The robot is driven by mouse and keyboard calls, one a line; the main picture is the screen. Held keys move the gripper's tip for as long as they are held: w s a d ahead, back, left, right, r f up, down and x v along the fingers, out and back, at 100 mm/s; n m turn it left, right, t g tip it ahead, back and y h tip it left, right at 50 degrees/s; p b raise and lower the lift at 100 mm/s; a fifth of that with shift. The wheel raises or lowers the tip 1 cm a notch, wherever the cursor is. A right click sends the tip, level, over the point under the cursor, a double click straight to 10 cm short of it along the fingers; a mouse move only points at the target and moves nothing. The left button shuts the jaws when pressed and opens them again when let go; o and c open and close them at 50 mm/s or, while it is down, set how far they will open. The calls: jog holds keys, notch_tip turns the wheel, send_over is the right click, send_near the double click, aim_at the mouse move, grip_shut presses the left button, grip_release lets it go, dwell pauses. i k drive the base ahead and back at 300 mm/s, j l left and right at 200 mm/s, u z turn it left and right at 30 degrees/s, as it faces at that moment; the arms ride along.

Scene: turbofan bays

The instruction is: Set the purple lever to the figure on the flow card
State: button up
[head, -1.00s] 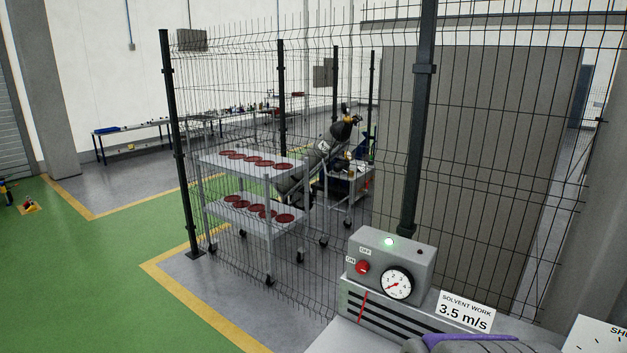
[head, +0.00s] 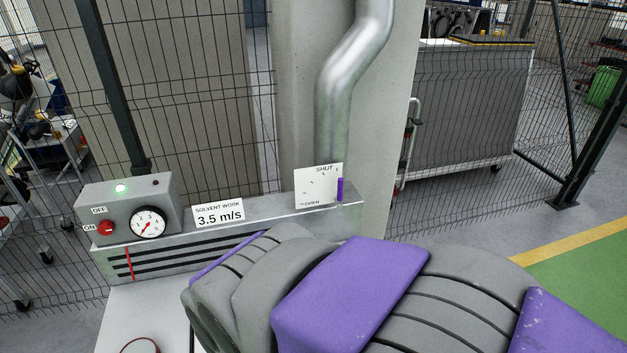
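The purple lever (head: 340,189) shows as a short upright piece at the right edge of a white scale plate (head: 316,188). The plate has tick marks, with SHUT at its top right and OPEN at its lower left. The flow card (head: 218,213) reads "SOLVENT WORK 3.5 m/s". The round dial (head: 149,222) has a red needle that seems to point to the lower left. My arm, grey with purple covers, fills the lower middle and right. My gripper is not in view.
A grey control box (head: 125,203) carries a lit green lamp (head: 120,188) and a red knob (head: 106,228) with OFF and ON labels. A slotted hood (head: 290,206) runs below the card and plate. A silver duct (head: 338,90) and wire fencing (head: 470,130) stand behind.

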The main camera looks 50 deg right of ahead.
aim_at(338, 200)
jog(key=z, duration=1.65)
